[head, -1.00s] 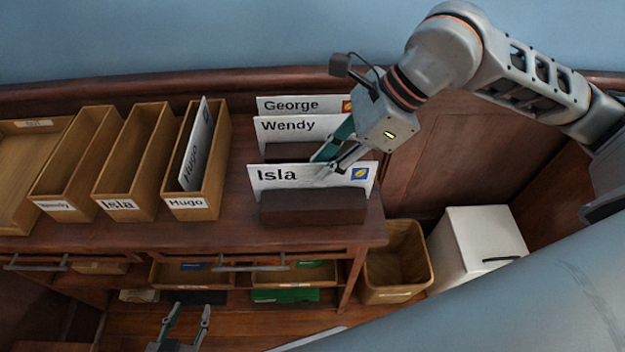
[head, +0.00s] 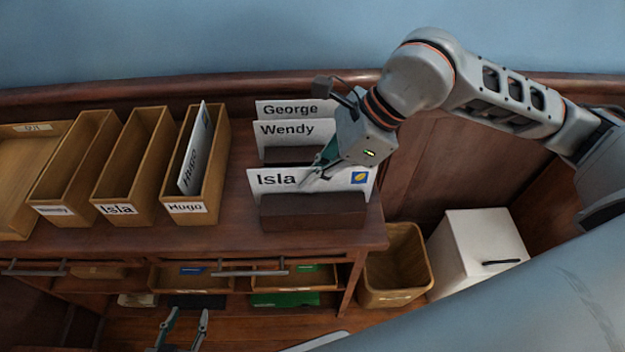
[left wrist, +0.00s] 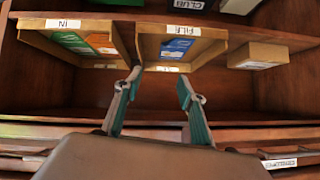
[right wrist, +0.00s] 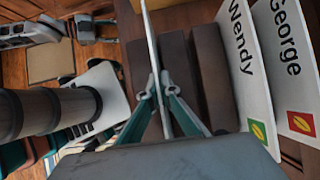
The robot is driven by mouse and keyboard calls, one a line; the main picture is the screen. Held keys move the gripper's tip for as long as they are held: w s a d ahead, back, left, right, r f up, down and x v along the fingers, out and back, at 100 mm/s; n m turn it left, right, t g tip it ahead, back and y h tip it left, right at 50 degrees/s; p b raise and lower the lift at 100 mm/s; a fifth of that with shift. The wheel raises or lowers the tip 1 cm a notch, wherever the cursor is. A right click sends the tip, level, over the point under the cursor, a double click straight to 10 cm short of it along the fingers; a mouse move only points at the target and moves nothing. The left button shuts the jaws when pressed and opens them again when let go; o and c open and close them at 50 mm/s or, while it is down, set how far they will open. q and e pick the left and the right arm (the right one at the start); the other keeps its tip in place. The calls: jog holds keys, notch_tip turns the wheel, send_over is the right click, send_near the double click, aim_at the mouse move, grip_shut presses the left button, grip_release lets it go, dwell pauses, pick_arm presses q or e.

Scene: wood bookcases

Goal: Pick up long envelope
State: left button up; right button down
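A long white envelope marked "Isla" (head: 278,180), with a yellow leaf on a blue stamp, stands upright in the front dark wooden holder (head: 313,212) on the desk. My right gripper (head: 313,181) reaches down to its top edge from behind. In the right wrist view the envelope (right wrist: 151,35) shows edge-on between the fingertips of my right gripper (right wrist: 157,85), which look closed on it. Envelopes marked "Wendy" (head: 287,131) and "George" (head: 283,109) stand behind it. My left gripper (head: 187,318) is open and empty, low in front of the desk; its fingers also show in the left wrist view (left wrist: 158,82).
Narrow wooden boxes labelled "Wendy" (head: 55,211), "Isla" (head: 118,210) and "Hugo" (head: 187,208) stand at left; the Hugo box holds an envelope (head: 196,150). A wooden bin (head: 396,265) and white cabinet (head: 477,250) stand right of the desk. Open desk trays (left wrist: 178,30) face my left gripper.

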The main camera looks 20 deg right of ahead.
jog(key=shift+r, duration=0.15)
notch_tip(320, 180, up, 20)
jog(key=p, duration=0.1)
jog(key=shift+p, duration=0.4)
dwell(0.5)
